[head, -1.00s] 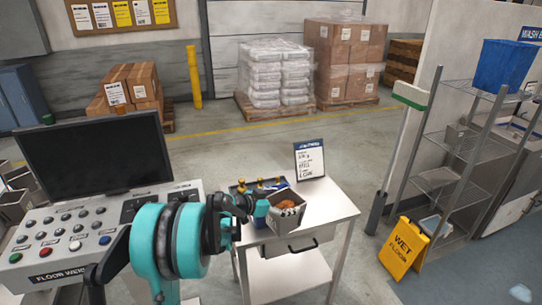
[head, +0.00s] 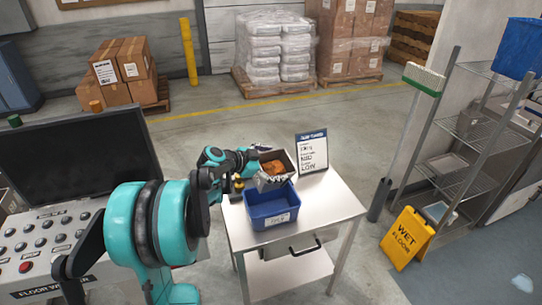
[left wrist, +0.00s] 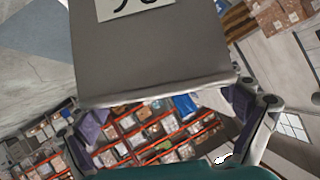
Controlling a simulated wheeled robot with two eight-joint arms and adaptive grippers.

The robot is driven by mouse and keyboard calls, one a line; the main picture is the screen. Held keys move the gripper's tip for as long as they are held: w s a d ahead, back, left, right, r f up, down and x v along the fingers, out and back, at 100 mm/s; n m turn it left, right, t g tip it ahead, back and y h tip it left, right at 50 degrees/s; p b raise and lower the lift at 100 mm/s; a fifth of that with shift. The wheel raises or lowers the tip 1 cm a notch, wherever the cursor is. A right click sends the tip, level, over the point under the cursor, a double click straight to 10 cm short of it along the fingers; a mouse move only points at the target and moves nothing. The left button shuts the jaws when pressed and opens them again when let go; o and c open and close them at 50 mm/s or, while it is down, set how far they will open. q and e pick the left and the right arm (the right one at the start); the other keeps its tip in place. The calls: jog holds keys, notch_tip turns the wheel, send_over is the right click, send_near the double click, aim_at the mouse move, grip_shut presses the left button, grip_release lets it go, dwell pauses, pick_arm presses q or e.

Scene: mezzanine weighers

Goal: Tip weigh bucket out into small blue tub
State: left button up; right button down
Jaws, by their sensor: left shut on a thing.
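The weigh bucket (head: 291,158) is a grey open box with orange-brown contents (head: 273,168) inside. My left gripper (head: 256,166) is shut on it at its left side, behind and above the tub in the head view. The bucket looks close to upright, with a slight tilt. Its grey wall and part of a label fill much of the left wrist view (left wrist: 150,55), with the gripper's fingers (left wrist: 172,118) at either side. The small blue tub (head: 272,212) stands upright on the steel table, with a white label on its front; no contents show in it. My right gripper is out of view.
The steel table (head: 325,208) has free room right of the tub. A sign (head: 312,153) stands at its back, and small brass-topped weights (head: 238,183) sit left. A monitor and console (head: 70,165) are at left; a yellow floor sign (head: 407,239) and shelves are at right.

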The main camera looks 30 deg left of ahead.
aim_at(286, 181)
pick_arm(q)
jog(key=d+f+m+y, duration=0.1)
jog(key=d+f+m+y+b, duration=0.1)
jog(key=d+m+t+y, duration=0.1)
jog(key=m, duration=0.1)
jog(key=shift+s+d+f+y+b, duration=0.25)
jog(key=shift+s+f+y+b, duration=0.1)
jog(key=shift+s+f+y, duration=0.05)
jog(key=f+m+y+b, duration=0.1)
jog(key=b, duration=0.1)
jog(key=f+m+t+y+b, duration=0.1)
jog(key=m+b, duration=0.1)
jog(key=f+m+t+y+b, duration=0.1)
jog(key=f+m+b, duration=0.1)
jog(key=b, duration=0.1)
jog(key=shift+s+d+y, duration=0.1)
jog(key=shift+d+y, duration=0.25)
jog(key=shift+y, duration=0.05)
jog(key=shift+f+m+t+y+b, duration=0.15)
jog(key=shift+m+t+y+b, duration=0.15)
jog(key=shift+m+b, duration=0.25)
